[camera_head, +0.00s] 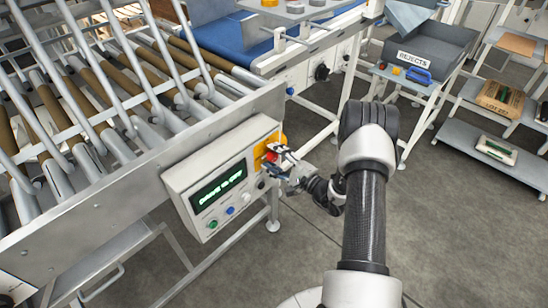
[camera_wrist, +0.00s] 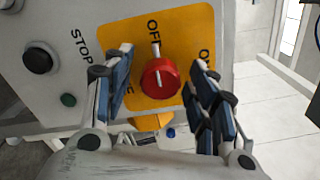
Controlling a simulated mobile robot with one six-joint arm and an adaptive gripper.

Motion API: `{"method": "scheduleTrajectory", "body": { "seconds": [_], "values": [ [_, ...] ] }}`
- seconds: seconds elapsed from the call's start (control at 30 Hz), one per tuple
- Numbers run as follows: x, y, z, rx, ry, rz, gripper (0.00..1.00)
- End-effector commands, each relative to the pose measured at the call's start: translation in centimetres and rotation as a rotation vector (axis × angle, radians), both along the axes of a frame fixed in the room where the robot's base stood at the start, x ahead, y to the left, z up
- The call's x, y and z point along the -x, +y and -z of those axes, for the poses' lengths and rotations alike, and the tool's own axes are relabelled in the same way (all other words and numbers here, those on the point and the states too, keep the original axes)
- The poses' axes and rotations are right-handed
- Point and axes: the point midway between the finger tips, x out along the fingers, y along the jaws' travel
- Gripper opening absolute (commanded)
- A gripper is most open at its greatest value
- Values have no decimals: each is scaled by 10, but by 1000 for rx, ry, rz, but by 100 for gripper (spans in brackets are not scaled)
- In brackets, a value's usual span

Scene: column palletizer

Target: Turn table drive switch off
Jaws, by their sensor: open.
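The table drive switch is a red rotary knob (camera_wrist: 160,78) with a white pointer line, on a yellow plate (camera_wrist: 188,32). In the wrist view the pointer line is close to the "OFF" label at the plate's top. My gripper (camera_wrist: 162,85) is open, with one blue-padded finger on each side of the knob. I cannot tell whether either finger touches it. In the head view my gripper (camera_head: 276,164) is at the right end of the grey control box (camera_head: 187,181) and partly hides the knob (camera_head: 271,157).
The control box has a green-lit display (camera_head: 219,187), a green button (camera_head: 212,224) and a blue button (camera_head: 230,210). A roller conveyor (camera_head: 100,100) lies left. A "REJECTS" bin (camera_head: 432,62) stands on a stand at upper right.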

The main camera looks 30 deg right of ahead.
Motion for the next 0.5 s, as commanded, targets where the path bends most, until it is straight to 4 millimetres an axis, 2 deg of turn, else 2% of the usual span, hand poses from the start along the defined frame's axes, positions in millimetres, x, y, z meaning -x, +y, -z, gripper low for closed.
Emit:
{"method": "scheduleTrajectory", "body": {
  "seconds": [0.17,0.5],
  "values": [
    [26,-11,0,-3,1,5,52],
    [91,-34,-1,-1,-1,5,52]
  ]
}}
